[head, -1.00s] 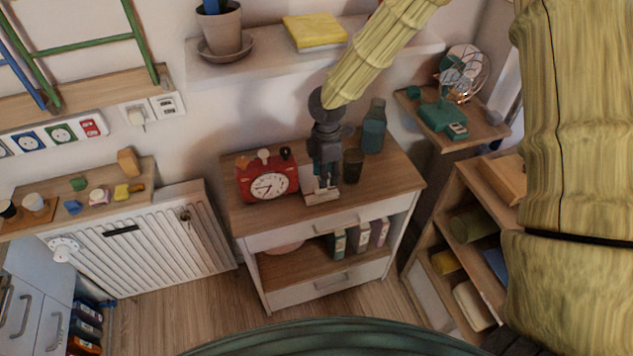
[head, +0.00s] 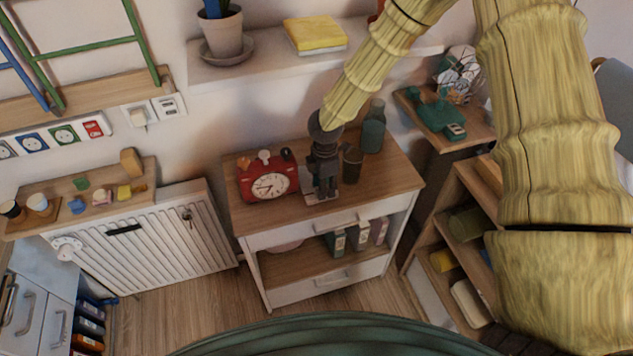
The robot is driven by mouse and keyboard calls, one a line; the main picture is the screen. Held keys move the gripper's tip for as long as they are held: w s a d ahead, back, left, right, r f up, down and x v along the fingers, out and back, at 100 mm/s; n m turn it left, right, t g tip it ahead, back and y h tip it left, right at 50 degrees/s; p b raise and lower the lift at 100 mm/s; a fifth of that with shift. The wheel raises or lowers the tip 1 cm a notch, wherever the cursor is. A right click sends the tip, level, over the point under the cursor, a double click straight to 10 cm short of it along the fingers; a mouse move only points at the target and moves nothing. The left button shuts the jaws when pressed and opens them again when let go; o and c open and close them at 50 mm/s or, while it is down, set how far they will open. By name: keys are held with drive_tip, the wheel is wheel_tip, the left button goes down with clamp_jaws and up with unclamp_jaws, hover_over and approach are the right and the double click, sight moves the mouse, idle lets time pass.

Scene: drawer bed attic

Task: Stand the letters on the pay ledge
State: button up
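My gripper (head: 321,192) is low over the top of the small wood-topped cabinet (head: 285,217), pointing down, between a red clock and a dark cup. A small pale item (head: 310,199) shows at the gripper's fingertips and is mostly hidden by them. I cannot tell whether it is the letters, or whether the fingers hold it. Finger spacing is too small and dark to read. No ledge can be surely picked out as the pay ledge.
The red clock (head: 268,186) stands close left of my gripper. The dark cup (head: 352,164) and a teal bottle (head: 374,128) stand close right. A wall shelf (head: 270,68) holds a potted plant (head: 223,35) and yellow cloth (head: 315,34).

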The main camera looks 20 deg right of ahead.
clamp_jaws()
drive_tip(key=shift+r, duration=0.15)
